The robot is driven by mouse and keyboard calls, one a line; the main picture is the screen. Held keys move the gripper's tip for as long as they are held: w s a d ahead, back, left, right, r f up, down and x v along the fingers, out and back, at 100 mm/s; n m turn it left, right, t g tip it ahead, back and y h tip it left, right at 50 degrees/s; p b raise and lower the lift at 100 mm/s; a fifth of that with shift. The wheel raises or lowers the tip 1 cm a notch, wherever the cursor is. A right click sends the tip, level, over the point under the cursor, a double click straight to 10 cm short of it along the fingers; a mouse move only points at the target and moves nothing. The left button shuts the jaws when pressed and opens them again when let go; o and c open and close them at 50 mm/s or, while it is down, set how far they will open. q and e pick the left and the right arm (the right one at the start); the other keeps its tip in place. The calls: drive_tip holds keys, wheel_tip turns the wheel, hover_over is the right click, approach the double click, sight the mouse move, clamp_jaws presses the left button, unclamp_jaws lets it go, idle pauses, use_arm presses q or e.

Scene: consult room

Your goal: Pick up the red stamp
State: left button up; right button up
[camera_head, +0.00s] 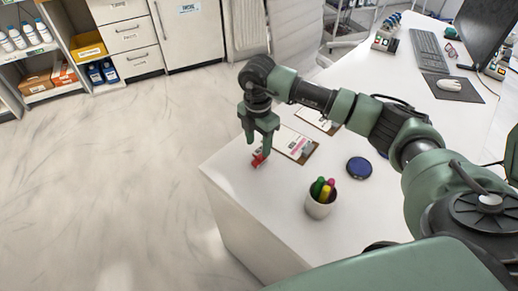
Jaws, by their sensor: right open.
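The red stamp (258,160) is small and lies near the left corner of the white desk (243,203). My right gripper (258,143) points down just above it, with its fingers apart. One finger partly hides the stamp. I cannot tell whether the fingertips touch it. My left gripper is not in the picture.
A clipboard (294,146) with paper lies just right of the gripper, with another clipboard (318,121) behind it. A keyboard (429,50) and mouse (449,84) are far right.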

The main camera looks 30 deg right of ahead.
sight(259, 152)
drive_tip(key=f, duration=0.2)
drive_tip(key=f+p, duration=0.1)
drive_tip(key=shift+s+a, duration=0.1)
drive_tip(key=shift+s, duration=0.15)
wheel_tip(259, 152, down, 3)
drive_tip(key=shift+w+r, duration=0.15)
drive_tip(key=shift+f, duration=0.4)
drive_tip(key=c, duration=1)
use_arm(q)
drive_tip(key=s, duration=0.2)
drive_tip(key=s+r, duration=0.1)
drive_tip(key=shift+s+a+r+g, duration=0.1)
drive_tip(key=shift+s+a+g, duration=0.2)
use_arm(e)
clamp_jaws()
